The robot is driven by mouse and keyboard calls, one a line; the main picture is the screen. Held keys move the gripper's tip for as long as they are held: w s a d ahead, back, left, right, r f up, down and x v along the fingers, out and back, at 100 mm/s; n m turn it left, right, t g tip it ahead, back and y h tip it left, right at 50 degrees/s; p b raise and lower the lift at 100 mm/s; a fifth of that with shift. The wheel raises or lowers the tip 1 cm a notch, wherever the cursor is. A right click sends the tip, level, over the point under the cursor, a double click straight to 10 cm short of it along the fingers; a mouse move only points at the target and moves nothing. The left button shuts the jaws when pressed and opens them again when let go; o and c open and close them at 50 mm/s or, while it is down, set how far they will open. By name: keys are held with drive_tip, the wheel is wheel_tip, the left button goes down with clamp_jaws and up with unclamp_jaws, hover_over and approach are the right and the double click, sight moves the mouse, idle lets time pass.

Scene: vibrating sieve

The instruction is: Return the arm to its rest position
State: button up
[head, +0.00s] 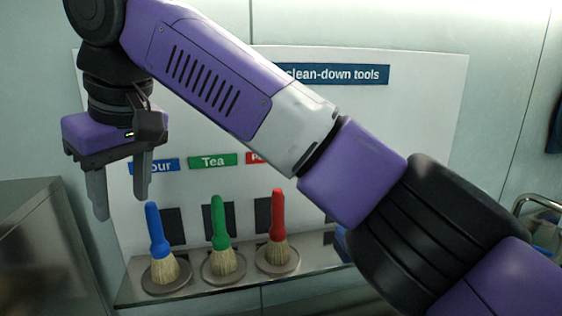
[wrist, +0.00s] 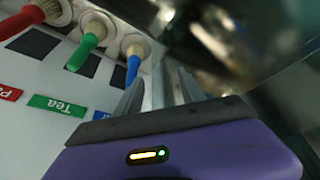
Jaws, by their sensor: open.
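My gripper (head: 120,187) hangs at the left in the head view, fingers pointing down, open and empty. It is left of and a little above the blue brush (head: 156,231), apart from it. In the wrist view my gripper (wrist: 157,92) has nothing between its fingers. My arm runs from upper left to lower right across the tool board and hides part of it.
The blue, green (head: 218,221) and red (head: 278,219) brushes stand upright on round holders on a metal shelf (head: 200,298). Behind is the white clean-down tools board (head: 430,125). A grey metal surface (head: 28,215) lies at the left, and a metal rail (head: 540,200) at the right.

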drive_tip(key=w+a+n+t+y, duration=0.1)
drive_tip(key=w+a+t+y, duration=0.15)
drive_tip(key=a+y, duration=0.65)
drive_tip(key=s+d+f+m+t+h+b, duration=0.1)
drive_tip(key=s+d+f+m+t, duration=0.1)
drive_tip(key=d+f+m+t, duration=0.7)
drive_tip(key=s+d+f+m+t+h+b, duration=0.1)
drive_tip(key=s+d+f+m+t+b, duration=0.3)
drive_tip(key=d+f, duration=1.05)
drive_tip(key=s+d+f+m+t+h, duration=0.1)
drive_tip(key=s+d+f+h, duration=0.25)
drive_tip(key=s+d, duration=0.5)
drive_tip(key=s+d+f+t+h, duration=0.1)
drive_tip(key=s+d+f+h, duration=0.35)
drive_tip(key=d, duration=0.75)
drive_tip(key=s+d+f+g+h, duration=0.1)
drive_tip(key=s+d+f+g, duration=0.1)
drive_tip(key=s, duration=0.8)
drive_tip(key=s+d+f+g+h, duration=0.1)
drive_tip(key=s+d+f+g, duration=0.2)
drive_tip(key=s, duration=0.7)
wheel_tip(320, 180, down, 3)
drive_tip(key=d, duration=0.2)
drive_tip(key=shift+d+n+h+b, duration=0.3)
